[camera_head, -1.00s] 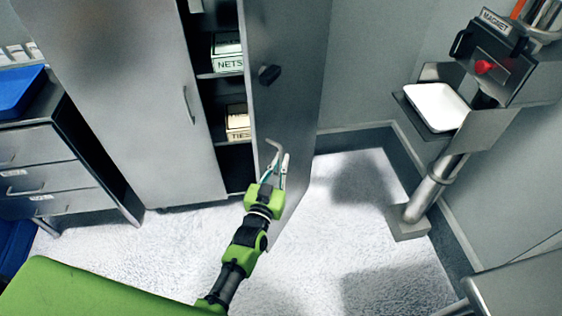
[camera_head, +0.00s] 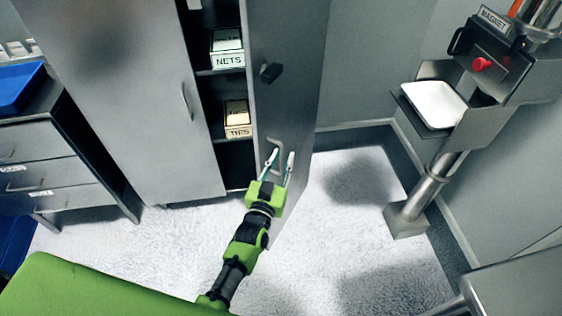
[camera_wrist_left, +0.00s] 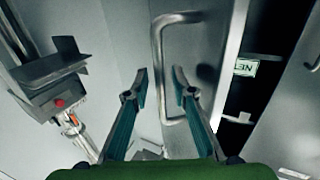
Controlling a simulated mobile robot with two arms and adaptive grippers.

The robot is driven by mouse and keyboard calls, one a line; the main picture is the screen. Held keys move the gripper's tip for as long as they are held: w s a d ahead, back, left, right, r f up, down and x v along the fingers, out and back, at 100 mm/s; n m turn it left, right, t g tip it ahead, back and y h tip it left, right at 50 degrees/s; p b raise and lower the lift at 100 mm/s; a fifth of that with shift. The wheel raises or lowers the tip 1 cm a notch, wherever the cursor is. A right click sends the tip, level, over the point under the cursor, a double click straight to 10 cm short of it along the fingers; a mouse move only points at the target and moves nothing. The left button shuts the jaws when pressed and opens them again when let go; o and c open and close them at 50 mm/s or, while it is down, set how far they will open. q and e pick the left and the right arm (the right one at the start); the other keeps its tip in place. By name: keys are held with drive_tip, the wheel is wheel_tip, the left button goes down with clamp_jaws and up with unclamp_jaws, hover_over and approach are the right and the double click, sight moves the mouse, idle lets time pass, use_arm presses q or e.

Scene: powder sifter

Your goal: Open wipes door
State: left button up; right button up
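The grey metal cabinet door (camera_head: 300,100) stands swung open, with a gap to the shelves beside it. Its bar handle (camera_head: 275,139) is low on the door, and it also shows upright in the left wrist view (camera_wrist_left: 158,70). My left gripper (camera_head: 279,158) is at the handle. In the left wrist view my left gripper (camera_wrist_left: 160,76) is open, with its fingers apart and the handle bar showing beyond the gap between them. I cannot tell whether a finger touches the handle. No wipes label is readable on this door. My right gripper is out of view.
Boxes labelled NETS (camera_head: 228,60) and TIES (camera_head: 238,132) sit on the cabinet shelves. The neighbouring cabinet door (camera_head: 150,110) is shut. A sifter stand (camera_head: 425,195) with a white tray (camera_head: 433,105) is at the right. Floor between door and stand is clear.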

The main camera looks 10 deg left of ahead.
use_arm(q)
drive_tip(key=s, duration=1.2)
drive_tip(key=shift+a, duration=0.35)
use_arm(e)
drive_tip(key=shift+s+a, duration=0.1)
